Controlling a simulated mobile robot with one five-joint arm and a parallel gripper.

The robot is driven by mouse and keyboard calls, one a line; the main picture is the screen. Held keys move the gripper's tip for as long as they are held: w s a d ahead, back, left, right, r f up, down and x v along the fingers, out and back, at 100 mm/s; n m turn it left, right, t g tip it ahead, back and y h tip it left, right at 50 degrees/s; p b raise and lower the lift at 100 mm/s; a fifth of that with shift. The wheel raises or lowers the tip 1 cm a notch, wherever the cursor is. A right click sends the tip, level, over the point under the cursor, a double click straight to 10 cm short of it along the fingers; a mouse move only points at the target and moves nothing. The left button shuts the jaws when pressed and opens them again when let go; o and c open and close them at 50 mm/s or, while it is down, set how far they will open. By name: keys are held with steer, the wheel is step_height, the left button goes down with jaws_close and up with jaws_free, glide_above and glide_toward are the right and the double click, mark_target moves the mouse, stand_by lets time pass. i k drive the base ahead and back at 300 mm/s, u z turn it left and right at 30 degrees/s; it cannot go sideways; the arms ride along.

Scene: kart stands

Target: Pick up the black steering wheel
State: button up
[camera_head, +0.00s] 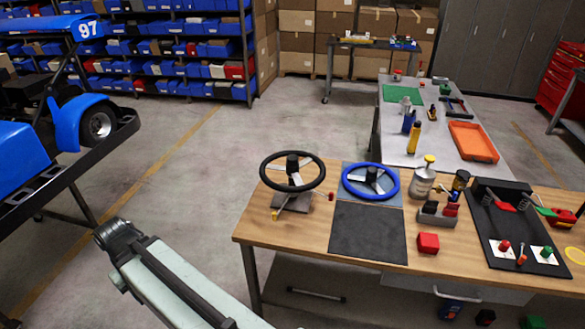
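The black steering wheel (292,163) is at the left end of the wooden workbench (345,280). It sits raised and roughly level, above a small grey stand (291,203) that partly shows beneath it. Its rim is a full black ring with a dark hub in the middle. A blue steering wheel (371,195) lies just to its right on a grey-blue panel, with a small gap between the two rims. My arm reaches in from the bottom, left of the bench and apart from the wheel. My gripper is not in view.
A dark mat (368,232) and a red block (428,243) lie right of the wheel. Bottles (423,183) and a black pedal board (520,225) stand further right. The blue kart (20,155) is on a stand at left. Floor between is clear.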

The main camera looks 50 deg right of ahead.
mark_target(292, 166)
steer(key=i, duration=0.9)
steer(key=u, duration=0.05)
